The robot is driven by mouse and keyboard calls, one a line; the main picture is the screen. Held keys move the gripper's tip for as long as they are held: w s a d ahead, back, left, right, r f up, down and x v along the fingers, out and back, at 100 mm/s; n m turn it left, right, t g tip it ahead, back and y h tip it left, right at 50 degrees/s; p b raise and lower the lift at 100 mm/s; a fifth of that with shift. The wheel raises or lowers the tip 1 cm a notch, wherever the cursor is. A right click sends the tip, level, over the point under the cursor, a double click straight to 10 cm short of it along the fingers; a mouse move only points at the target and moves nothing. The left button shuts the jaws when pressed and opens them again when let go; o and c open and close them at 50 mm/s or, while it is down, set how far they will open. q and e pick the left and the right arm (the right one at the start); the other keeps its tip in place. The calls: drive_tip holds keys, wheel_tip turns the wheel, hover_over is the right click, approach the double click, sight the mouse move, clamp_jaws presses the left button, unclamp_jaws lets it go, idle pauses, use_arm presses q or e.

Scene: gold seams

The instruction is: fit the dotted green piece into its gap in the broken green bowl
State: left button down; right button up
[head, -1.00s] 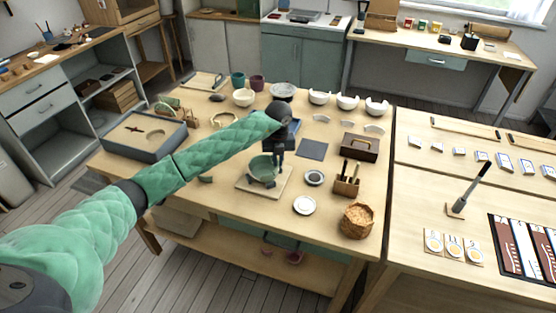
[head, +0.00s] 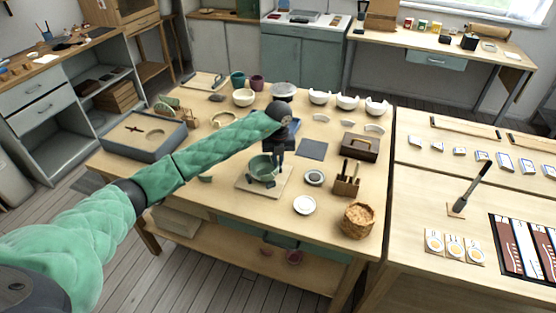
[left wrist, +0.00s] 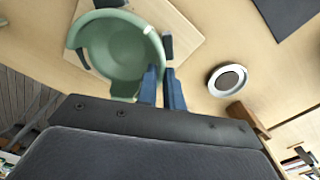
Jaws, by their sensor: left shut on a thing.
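The green bowl (head: 262,171) sits in small dark supports on a pale board (head: 284,183) near the middle of the table. It also shows from above in the left wrist view (left wrist: 112,50). My left gripper (head: 279,156) points down at the bowl's right side. Its blue fingers (left wrist: 162,74) are at the rim in the left wrist view, shut on what seems to be the green piece. The fingers mostly hide that piece. I cannot make out its dots or whether it touches the bowl's edge. My right gripper is not in view.
A small dark-centred dish (head: 314,177) stands right of the board, with a white plate (head: 304,205) in front. A tool holder (head: 346,186), a woven basket (head: 357,221) and a wooden box (head: 360,147) stand further right.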

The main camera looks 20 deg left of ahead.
use_arm(q)
drive_tip(key=shift+f, duration=0.1)
idle(0.7)
drive_tip(key=c, duration=1)
unclamp_jaws()
drive_tip(key=shift+o, duration=0.2)
drive_tip(key=shift+r+p, duration=1)
drive_tip(key=shift+r, duration=2)
